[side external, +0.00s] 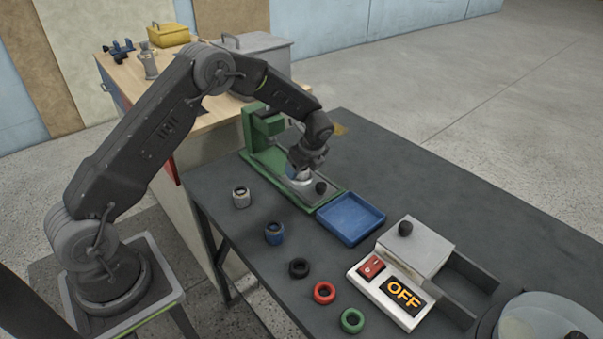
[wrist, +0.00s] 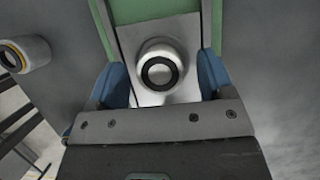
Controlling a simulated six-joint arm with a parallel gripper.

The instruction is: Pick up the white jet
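A pale whitish round piece (wrist: 160,66) with a dark ring around its opening sits on the metal plate of the green fixture (side external: 256,162). I cannot tell for certain whether it is the white jet. My gripper (wrist: 163,75) is open, with a blue finger on each side of this piece and small gaps visible. In the side view my gripper (side external: 301,172) is low over the fixture and mostly hides the piece. Another pale jet with a dark top (side external: 240,197) stands on the table to the left; a pale cylinder with an orange ring (wrist: 24,54) shows in the wrist view.
A blue jet (side external: 274,234) and black (side external: 299,268), red (side external: 324,292) and green (side external: 352,321) rings lie along the table's near edge. A blue tray (side external: 350,218) is beside the fixture. A switch box (side external: 390,290) reads OFF.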

